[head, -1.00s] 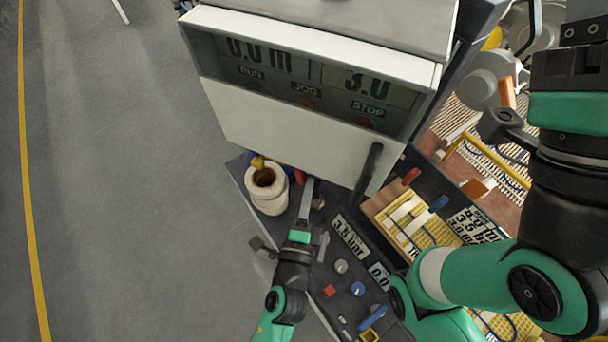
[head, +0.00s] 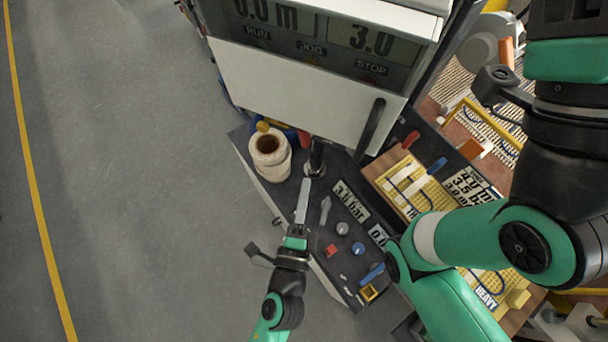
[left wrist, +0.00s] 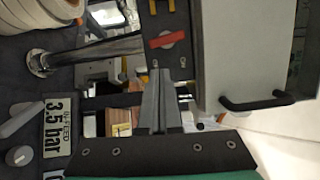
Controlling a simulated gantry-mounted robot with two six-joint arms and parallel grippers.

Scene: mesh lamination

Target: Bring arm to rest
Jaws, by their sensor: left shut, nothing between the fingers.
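My left gripper (head: 304,188) shows in the head view over the dark control panel (head: 270,194), with its fingers pointing up the picture. It is shut and empty, below and right of the white tape roll (head: 271,157). In the left wrist view its closed fingers (left wrist: 160,90) point up, with nothing between them. My right arm comes in from the right in the head view. Its gripper is out of the picture.
A white machine cabinet with a display (head: 310,85) stands beyond the panel. A metal post (head: 315,158) and knobs (head: 342,229) stand up near my left gripper. A yellow board (head: 422,190) lies to the right. The grey floor at left is clear.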

